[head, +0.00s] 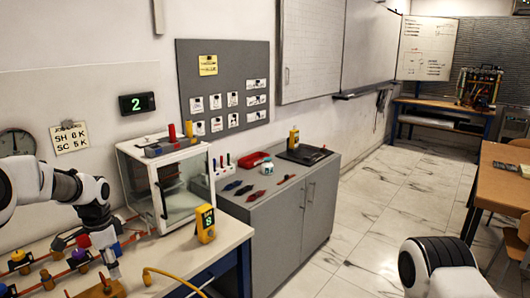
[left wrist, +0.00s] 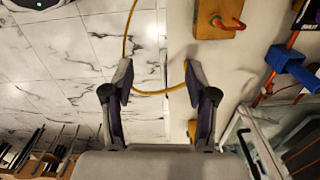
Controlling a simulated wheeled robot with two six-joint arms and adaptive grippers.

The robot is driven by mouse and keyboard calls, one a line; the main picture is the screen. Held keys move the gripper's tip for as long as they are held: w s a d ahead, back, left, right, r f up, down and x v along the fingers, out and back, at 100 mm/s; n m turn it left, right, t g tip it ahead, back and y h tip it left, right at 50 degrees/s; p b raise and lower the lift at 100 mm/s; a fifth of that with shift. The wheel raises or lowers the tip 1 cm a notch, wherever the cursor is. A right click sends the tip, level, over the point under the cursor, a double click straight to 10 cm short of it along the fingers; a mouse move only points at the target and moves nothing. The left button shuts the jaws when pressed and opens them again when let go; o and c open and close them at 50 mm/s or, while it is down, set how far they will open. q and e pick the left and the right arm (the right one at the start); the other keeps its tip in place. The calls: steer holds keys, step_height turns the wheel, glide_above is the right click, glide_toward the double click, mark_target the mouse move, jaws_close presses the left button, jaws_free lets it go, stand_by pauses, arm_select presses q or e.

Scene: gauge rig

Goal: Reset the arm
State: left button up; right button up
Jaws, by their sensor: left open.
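My left arm (head: 60,190) reaches in from the left over the near workbench (head: 185,258). My left gripper (head: 108,255) hangs at the bench's left part, close to a wooden block, and is small in the head view. In the left wrist view its two fingers (left wrist: 157,80) are spread apart with nothing between them. A yellow hose (left wrist: 155,92) curves past the fingertips; I cannot tell whether it touches them. A wooden block with a red hook (left wrist: 217,20) lies beyond the fingers. Part of my right arm shows at the bottom right of the head view; its gripper is out of view.
A yellow meter (head: 206,224) stands near the bench's right edge. Red pipes with valves and a blue clamp (left wrist: 292,68) lie at left. The marble floor (head: 375,225) is open.

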arm_select(q)
steer(key=s+d+f+g, duration=0.3)
steer(key=s+d+f, duration=0.2)
steer(key=s+f, duration=0.7)
steer(key=s+d+f+g, duration=0.2)
steer(key=s+d+f, duration=0.3)
steer(key=s+f, duration=0.7)
steer(key=s+d+f+n+t, duration=0.1)
steer(key=s+d+n, duration=0.1)
steer(key=s, duration=0.4)
steer(key=s+d+f+n, duration=0.1)
steer(key=s+f+n, duration=0.1)
steer(key=s, duration=0.4)
steer(key=s+d+f+n+t, duration=0.1)
steer(key=s+d+n, duration=0.15)
steer(key=s, duration=0.35)
steer(key=w+n+t, duration=0.1)
steer(key=w, duration=0.1)
steer(key=w+a+n+t, duration=0.1)
steer(key=n+t, duration=0.1)
steer(key=shift+w+a, duration=0.2)
steer(key=shift+w, duration=0.2)
stand_by(3.0)
